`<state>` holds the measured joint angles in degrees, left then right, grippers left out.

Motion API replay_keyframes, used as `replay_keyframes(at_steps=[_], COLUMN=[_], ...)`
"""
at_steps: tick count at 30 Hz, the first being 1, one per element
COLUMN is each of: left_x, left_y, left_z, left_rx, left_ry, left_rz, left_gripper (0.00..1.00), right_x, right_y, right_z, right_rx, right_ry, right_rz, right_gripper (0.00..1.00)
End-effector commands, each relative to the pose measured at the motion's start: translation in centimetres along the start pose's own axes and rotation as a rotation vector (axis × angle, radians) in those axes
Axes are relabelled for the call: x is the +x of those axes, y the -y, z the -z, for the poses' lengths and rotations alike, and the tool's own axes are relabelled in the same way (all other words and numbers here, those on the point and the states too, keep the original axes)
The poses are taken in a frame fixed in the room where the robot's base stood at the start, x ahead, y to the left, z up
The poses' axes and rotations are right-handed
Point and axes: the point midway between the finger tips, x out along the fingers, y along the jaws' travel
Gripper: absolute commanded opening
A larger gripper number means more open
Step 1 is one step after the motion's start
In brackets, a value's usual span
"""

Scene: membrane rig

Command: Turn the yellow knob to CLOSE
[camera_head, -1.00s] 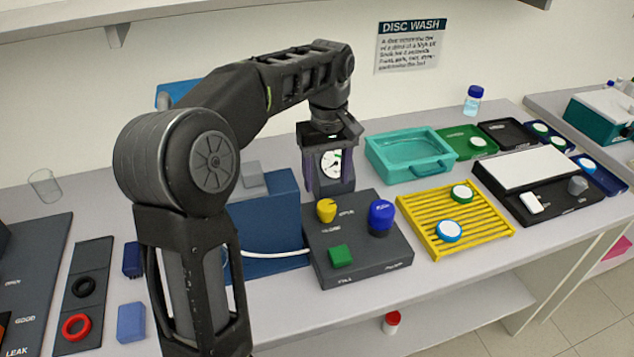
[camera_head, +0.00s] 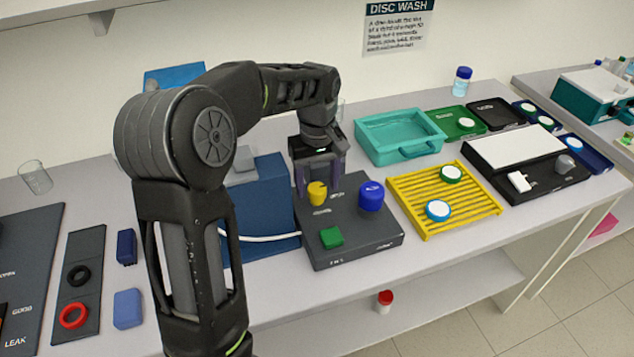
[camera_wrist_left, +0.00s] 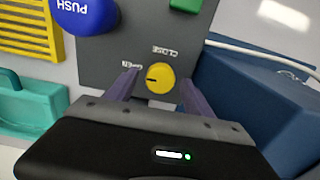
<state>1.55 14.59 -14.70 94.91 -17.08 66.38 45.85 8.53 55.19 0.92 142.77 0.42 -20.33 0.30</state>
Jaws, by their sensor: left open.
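The yellow knob (camera_head: 317,193) stands on the dark grey control box (camera_head: 365,238), near its back left corner. In the left wrist view, the knob (camera_wrist_left: 160,78) has a short dark mark on its left side, towards the partly covered OPEN label (camera_wrist_left: 131,65). The CLOSE label (camera_wrist_left: 167,50) is above the knob in that view. My left gripper (camera_head: 319,186) is open over the box's back left part. In the left wrist view its fingers (camera_wrist_left: 158,88) stand apart, one on each side of the knob; I cannot tell whether they touch it. My right gripper is out of view.
The same box carries a blue PUSH knob (camera_head: 371,196) and a green button (camera_head: 332,237). A blue block-shaped unit (camera_head: 262,185) with a white tube stands close on the left. A yellow rack (camera_head: 475,212) and a teal tray (camera_head: 400,140) are to the right.

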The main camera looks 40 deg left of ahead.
Motion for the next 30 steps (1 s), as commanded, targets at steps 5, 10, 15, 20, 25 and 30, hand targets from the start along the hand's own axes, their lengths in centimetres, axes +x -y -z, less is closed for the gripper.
replay_keyframes(at_steps=[5, 10, 15, 20, 25, 30], left_x=[0.72, 0.71, 0.7, 0.69, 0.68, 0.67], left_y=[0.05, 0.04, 0.03, 0.03, 0.03, 0.03], left_z=[0.02, 0.02, 0.01, 0.01, 0.01, 0.01], left_rx=[-0.001, -0.001, -0.001, -0.001, -0.001, -0.001], left_ry=[0.0, 0.0, 0.0, 0.0, 0.0, 0.0], left_rz=[0.0, 0.0, 0.0, 0.0, 0.0, 0.0], left_gripper=[0.61, 0.61, 0.48, 0.35, 0.21, 0.08], right_x=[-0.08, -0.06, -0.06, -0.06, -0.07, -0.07], right_y=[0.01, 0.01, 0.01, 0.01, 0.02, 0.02], right_z=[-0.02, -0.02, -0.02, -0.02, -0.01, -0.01], right_rx=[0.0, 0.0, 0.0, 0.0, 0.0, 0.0], right_ry=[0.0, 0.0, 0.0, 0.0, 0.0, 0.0], right_rz=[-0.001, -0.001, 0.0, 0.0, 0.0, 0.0], right_gripper=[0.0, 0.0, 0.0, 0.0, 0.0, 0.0])
